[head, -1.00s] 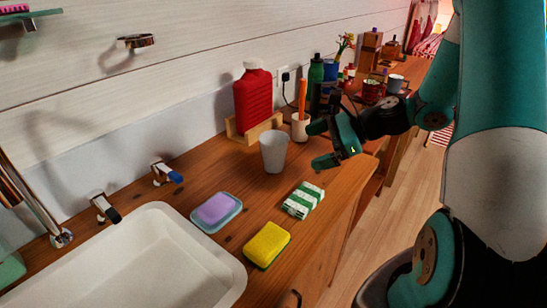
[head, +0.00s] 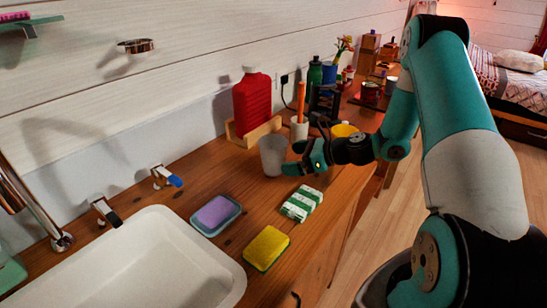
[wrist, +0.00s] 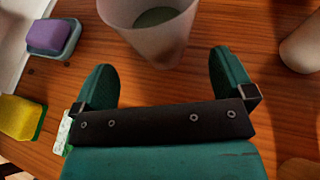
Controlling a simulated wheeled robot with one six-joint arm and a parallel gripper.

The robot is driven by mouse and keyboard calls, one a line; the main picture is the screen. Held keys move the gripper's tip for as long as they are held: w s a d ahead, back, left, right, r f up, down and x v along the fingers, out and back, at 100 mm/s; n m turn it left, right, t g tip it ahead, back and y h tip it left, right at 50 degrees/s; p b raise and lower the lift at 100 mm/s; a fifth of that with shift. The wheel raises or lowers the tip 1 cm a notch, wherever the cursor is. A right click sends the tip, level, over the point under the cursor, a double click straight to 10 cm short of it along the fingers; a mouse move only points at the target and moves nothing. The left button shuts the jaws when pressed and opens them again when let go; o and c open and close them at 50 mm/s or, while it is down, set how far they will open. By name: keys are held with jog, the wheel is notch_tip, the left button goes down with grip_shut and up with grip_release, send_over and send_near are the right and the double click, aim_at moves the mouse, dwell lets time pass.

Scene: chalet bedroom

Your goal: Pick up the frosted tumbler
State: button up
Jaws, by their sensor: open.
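The frosted tumbler (head: 272,155) stands upright on the wooden counter, in front of the red bottle. It is pale and translucent. My gripper (head: 294,158) is open just to its right, with fingers pointing toward it. In the wrist view the tumbler (wrist: 155,30) stands just beyond the gap between my two fingertips (wrist: 163,66), roughly centred, and its top is cut off by the frame edge. Nothing is held between the fingers.
A green-and-white packet (head: 301,204), a yellow sponge (head: 266,247) and a purple soap on a dish (head: 215,213) lie in front. A red bottle (head: 253,101) stands behind. A white cup with an orange brush (head: 299,128) is close behind the gripper. The sink (head: 150,262) is at left.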

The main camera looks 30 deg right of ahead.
aim_at(284, 156)
jog(key=x, duration=0.3)
jog(key=p+x, duration=0.1)
jog(key=x, duration=0.1)
jog(key=shift+w+a+r, duration=0.1)
jog(key=shift+w+r, duration=0.15)
jog(key=shift+r, duration=0.1)
jog(key=c, duration=1)
jog(key=shift+c, duration=0.2)
jog(key=shift+r, duration=0.1)
notch_tip(284, 156, up, 20)
